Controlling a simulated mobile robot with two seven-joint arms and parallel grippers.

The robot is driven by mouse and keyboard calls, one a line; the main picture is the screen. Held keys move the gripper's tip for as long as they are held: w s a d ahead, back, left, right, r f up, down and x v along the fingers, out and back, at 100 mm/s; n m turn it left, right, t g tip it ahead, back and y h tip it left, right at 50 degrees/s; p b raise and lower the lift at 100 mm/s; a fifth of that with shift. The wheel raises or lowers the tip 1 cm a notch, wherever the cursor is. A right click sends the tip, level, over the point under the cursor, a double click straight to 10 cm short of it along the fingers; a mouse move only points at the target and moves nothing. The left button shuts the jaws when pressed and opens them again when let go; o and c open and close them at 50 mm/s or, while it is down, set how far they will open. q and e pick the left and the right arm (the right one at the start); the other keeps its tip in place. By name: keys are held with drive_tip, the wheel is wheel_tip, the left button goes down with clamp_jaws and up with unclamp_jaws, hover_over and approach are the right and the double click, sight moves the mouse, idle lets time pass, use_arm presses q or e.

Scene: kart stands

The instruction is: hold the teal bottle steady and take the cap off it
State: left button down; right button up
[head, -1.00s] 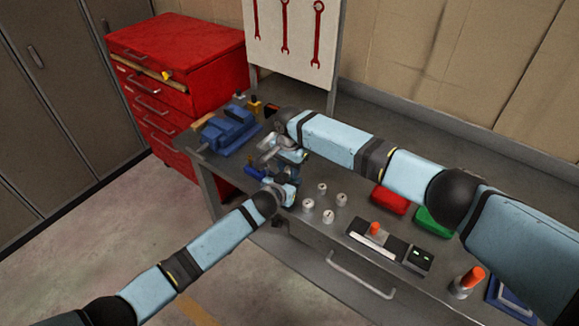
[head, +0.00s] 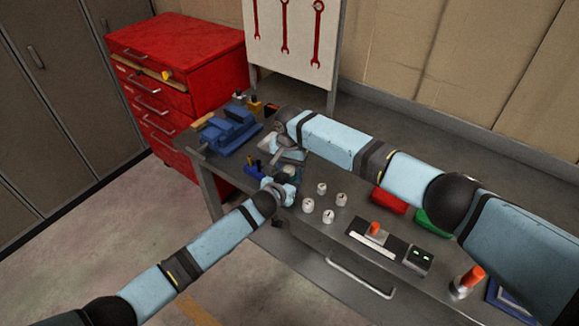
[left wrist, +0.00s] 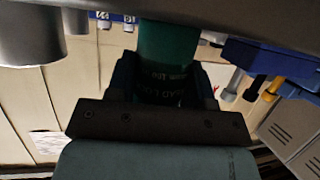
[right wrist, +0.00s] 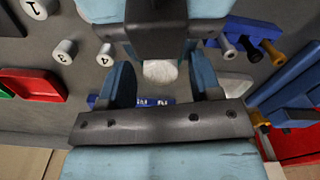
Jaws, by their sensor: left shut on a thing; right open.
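The teal bottle (left wrist: 168,50) stands between the fingers of my left gripper (left wrist: 160,75), which is shut on its body; dark lettering shows there. In the head view a little of the bottle (head: 290,173) shows between my two grippers. My right gripper (right wrist: 163,78) is open above the bottle, its fingers apart. A pale, rounded top (right wrist: 160,71) shows between and beyond these fingers, beside my left gripper's body. I cannot tell whether it is the cap or the bare bottle top. In the head view the right gripper (head: 288,153) hides the bottle's upper end.
Several numbered white-topped cylinders (head: 328,216) stand right of the bottle. A blue vise (head: 228,132) and a small blue holder with bolts (head: 256,165) are to the left. Red (head: 388,200) and green trays (head: 433,222) and a switch panel (head: 375,240) lie farther right.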

wheel_tip(320, 180, up, 4)
drive_tip(key=shift+r, duration=0.4)
drive_tip(key=shift+c, duration=0.4)
wheel_tip(320, 180, up, 3)
drive_tip(key=m, duration=0.3)
drive_tip(key=shift+a+f, duration=0.15)
wheel_tip(320, 180, down, 8)
drive_tip(key=shift+r, duration=0.2)
